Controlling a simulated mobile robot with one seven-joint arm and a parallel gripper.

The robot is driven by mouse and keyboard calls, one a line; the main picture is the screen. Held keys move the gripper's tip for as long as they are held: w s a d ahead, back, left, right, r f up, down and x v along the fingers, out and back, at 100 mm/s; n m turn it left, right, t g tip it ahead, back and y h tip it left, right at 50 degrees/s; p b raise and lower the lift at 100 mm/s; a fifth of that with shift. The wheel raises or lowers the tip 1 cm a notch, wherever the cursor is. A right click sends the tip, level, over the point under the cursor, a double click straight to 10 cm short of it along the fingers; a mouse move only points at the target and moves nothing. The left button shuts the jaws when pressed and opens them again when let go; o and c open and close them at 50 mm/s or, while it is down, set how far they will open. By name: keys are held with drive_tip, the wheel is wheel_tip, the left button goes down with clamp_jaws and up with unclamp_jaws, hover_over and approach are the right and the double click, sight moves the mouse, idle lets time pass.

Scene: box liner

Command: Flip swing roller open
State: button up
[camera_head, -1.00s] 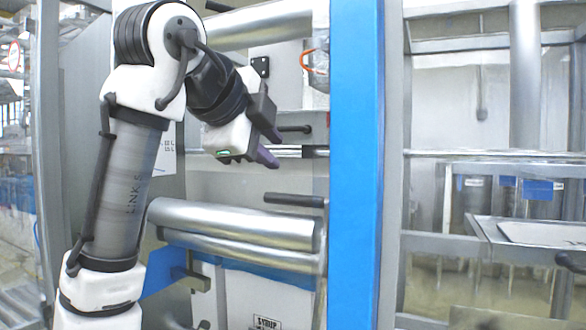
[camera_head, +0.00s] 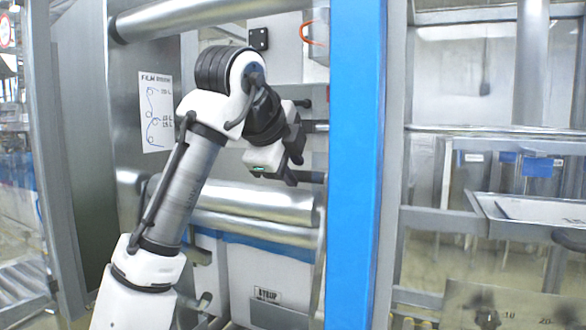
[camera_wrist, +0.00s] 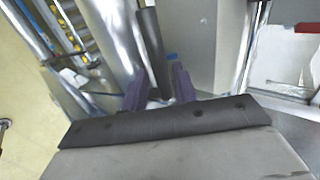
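Shiny metal rollers lie across the machine bay in the head view, a thick upper one (camera_head: 255,202) and a thinner one (camera_head: 255,229) just below it. I cannot tell for certain which is the swing roller. A black handle (camera_head: 311,177) sticks out above the upper roller's right end, partly hidden by my gripper (camera_head: 290,172). In the wrist view, a shiny cylinder (camera_wrist: 108,35) and a black bar (camera_wrist: 150,45) lie beyond my gripper (camera_wrist: 160,80). Its two purple fingers are apart, with the bar's near end around the gap. I see no firm contact.
A blue upright post (camera_head: 355,165) stands right of my gripper. A large roller (camera_head: 200,15) crosses above my arm. A paper film diagram (camera_head: 156,112) hangs on the left panel. White boxes (camera_head: 265,285) stand below the rollers. A metal tray (camera_head: 530,215) lies right of the post.

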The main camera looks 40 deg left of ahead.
drive_tip(key=shift+w+a+f, duration=0.1)
drive_tip(key=shift+w+f, duration=0.2)
drive_tip(key=shift+w, duration=0.05)
clamp_jaws()
